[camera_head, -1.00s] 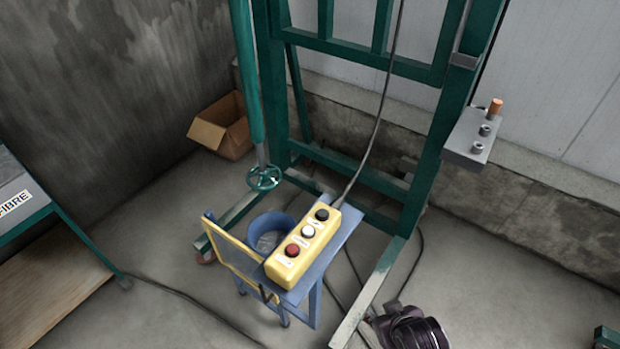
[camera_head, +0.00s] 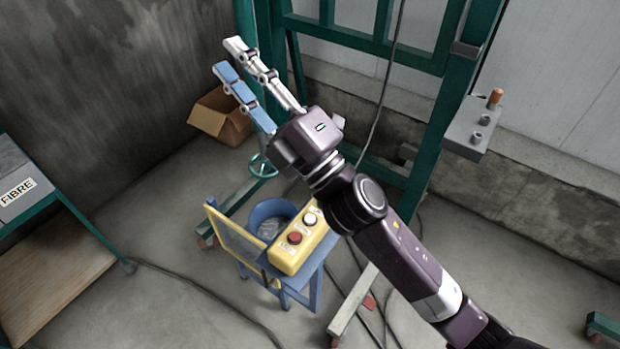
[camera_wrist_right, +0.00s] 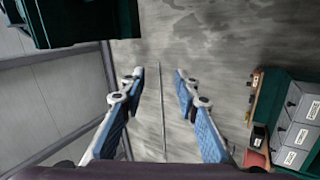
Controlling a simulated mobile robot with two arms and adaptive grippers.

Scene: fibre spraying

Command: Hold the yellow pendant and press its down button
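The yellow pendant (camera_head: 288,258) lies tilted across the small blue stand (camera_head: 318,272) in the head view. Its red button (camera_head: 295,238) and white button (camera_head: 310,219) show. Its far end, with the black button, is hidden behind my right arm; I cannot read the button labels. My right gripper (camera_head: 230,60) is above and beyond the pendant, pointing to the upper left. Its blue-padded fingers are apart with nothing between them, as the right wrist view (camera_wrist_right: 159,77) also shows. My left gripper is not in view.
A blue bucket (camera_head: 268,212) stands beside the pendant. A green frame (camera_head: 421,165) rises behind, with a handwheel (camera_head: 262,166) and grey bracket (camera_head: 474,126). A cardboard box (camera_head: 213,122) sits by the wall. A FIBRE-labelled bench (camera_head: 45,212) is at left. A cable (camera_head: 385,85) hangs down.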

